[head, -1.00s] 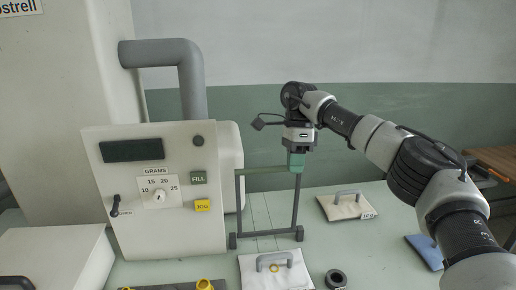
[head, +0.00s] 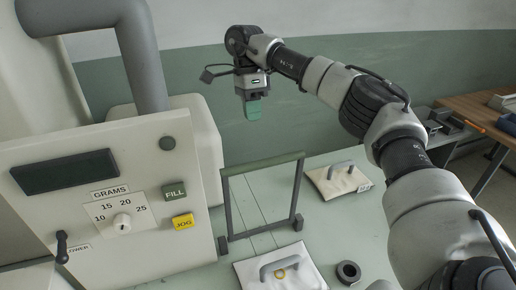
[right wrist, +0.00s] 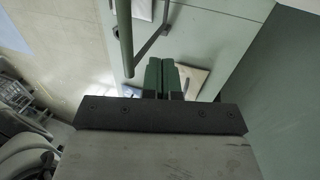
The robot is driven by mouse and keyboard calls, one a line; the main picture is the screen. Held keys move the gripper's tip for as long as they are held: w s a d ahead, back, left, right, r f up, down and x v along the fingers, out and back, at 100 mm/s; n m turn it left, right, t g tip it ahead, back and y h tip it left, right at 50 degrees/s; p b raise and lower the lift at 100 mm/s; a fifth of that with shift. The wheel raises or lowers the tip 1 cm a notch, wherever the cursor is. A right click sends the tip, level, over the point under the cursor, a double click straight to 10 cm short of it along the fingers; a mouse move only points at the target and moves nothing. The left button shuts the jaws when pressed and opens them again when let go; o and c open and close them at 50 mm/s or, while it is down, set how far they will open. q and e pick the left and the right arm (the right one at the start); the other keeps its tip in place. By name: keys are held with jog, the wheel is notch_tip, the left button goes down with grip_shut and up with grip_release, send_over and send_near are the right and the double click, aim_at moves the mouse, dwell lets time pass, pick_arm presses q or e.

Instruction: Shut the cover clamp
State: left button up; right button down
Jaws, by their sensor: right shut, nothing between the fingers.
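A hinged frame with a green crossbar (head: 263,163), which looks like the cover clamp, stands up from two dark feet on the pale green table. Its grey side posts rise nearly upright. My right gripper (head: 253,112) has green fingers and hangs above the crossbar, apart from it in the head view. In the right wrist view the fingers (right wrist: 166,75) are together and empty, with the crossbar (right wrist: 125,40) to their left. My left gripper is in neither view.
A white control box (head: 110,205) with FILL and JOG buttons and a small lever stands left of the frame. A white pad (head: 247,272) with a grey handle and a dark ring (head: 348,272) lie in front. Another handled pad (head: 325,186) lies to the right.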

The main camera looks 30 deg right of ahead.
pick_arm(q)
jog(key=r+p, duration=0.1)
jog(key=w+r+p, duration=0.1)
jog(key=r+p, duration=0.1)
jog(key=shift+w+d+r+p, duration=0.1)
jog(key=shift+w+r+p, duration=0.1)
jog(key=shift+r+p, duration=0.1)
pick_arm(e)
jog(key=s+a+f, duration=0.1)
jog(key=s+f, duration=0.4)
jog(key=f, duration=0.2)
jog(key=shift+s+a+f, duration=0.15)
jog(key=shift+f, duration=0.15)
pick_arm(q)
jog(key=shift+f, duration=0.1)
